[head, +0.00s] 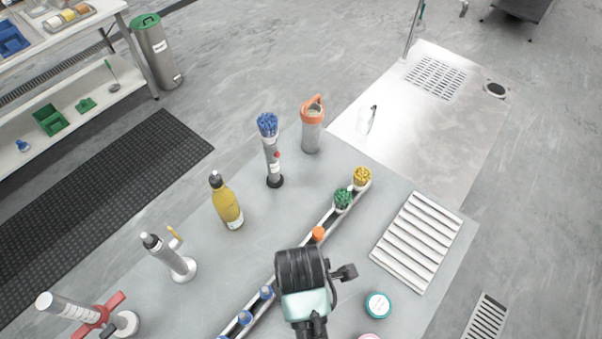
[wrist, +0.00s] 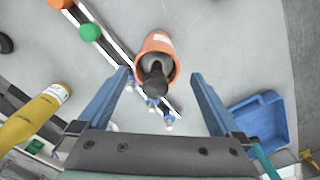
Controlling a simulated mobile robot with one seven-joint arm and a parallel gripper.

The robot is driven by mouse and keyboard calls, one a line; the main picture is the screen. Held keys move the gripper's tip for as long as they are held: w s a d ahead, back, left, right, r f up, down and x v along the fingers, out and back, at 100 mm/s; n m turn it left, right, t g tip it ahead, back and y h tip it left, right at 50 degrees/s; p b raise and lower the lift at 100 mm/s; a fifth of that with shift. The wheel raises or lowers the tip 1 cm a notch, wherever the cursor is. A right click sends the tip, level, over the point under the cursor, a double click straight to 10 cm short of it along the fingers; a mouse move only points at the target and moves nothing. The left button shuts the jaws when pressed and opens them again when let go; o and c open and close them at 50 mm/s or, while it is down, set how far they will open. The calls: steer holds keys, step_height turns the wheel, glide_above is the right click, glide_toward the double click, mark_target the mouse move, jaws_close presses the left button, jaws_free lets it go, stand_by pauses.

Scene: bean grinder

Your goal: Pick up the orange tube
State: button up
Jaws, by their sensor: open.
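The fingers are open, with a gap on each side of the orange tube. No contact shows. The lower part of the tube is hidden.
The rail (head: 262,315) also holds green (head: 342,198) and yellow (head: 361,177) tops beyond the orange one and several blue tops nearer. A yellow bottle (head: 228,205), a blue-topped cylinder (head: 271,155) and a slatted white rack (head: 418,240) stand around it.

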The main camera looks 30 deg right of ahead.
steer(key=f, duration=0.2)
steer(key=f+p, duration=0.1)
steer(key=f, duration=0.1)
steer(key=shift+w+d+f, duration=0.15)
steer(key=shift+d+f, duration=0.05)
steer(key=shift+f, duration=0.2)
jaws_close()
